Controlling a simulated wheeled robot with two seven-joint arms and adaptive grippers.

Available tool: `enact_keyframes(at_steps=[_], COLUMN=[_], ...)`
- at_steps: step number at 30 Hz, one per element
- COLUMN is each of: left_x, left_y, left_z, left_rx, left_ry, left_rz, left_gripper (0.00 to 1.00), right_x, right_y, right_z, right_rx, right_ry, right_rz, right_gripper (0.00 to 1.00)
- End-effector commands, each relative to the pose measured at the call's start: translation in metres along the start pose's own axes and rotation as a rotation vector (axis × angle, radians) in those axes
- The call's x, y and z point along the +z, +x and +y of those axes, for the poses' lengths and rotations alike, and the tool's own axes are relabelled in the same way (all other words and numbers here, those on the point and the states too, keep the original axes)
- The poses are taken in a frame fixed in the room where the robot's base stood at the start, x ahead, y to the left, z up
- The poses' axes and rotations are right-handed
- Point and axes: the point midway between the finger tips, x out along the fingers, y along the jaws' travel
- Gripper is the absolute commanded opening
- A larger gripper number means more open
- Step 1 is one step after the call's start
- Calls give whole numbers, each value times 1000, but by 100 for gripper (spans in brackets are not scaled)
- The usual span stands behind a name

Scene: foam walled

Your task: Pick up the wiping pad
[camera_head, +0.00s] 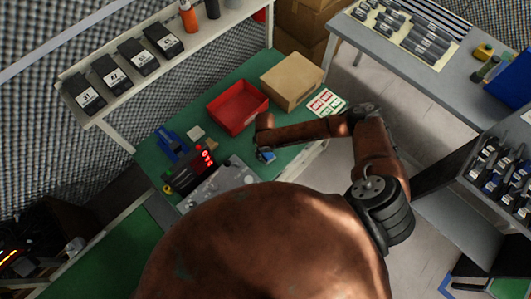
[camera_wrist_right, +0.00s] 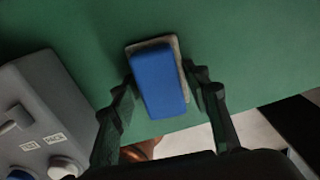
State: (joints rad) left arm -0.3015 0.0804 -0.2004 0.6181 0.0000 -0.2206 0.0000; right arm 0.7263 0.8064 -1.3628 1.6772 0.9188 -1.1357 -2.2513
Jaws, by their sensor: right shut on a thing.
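The wiping pad (camera_wrist_right: 158,82) is a blue block on a thin grey-beige base, seen over the green bench top in the right wrist view. In the head view it is a small blue patch (camera_head: 266,156) at the end of my right arm. My right gripper (camera_wrist_right: 160,88) has one finger on each side of the pad and is shut on it. The gripper also shows in the head view (camera_head: 263,149), partly hidden by its own wrist. I cannot tell whether the pad touches the bench. My left gripper is not in view.
On the green bench (camera_head: 228,146) are a red bin (camera_head: 237,108), a cardboard box (camera_head: 291,80), a label card (camera_head: 326,102), a blue fixture (camera_head: 172,144) and a device with a red display (camera_head: 190,172). A grey panel (camera_head: 222,183) lies left of the gripper.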

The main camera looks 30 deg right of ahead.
Motion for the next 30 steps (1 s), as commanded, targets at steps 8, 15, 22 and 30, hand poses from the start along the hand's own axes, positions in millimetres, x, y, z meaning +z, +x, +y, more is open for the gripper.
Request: enact_keyframes(at_steps=[8,15,22,30], left_x=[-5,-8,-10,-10], left_y=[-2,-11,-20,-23], left_z=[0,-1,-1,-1], left_rx=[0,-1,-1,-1], left_ry=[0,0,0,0], left_rz=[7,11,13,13], left_gripper=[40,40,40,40], right_x=[1,-22,-74,-124], right_y=[-12,-60,-102,-124], right_z=[-1,0,2,4], right_rx=[0,0,0,0], right_ry=[0,-2,-2,0], right_rz=[-2,-1,3,0], right_gripper=[18,18,18,18])
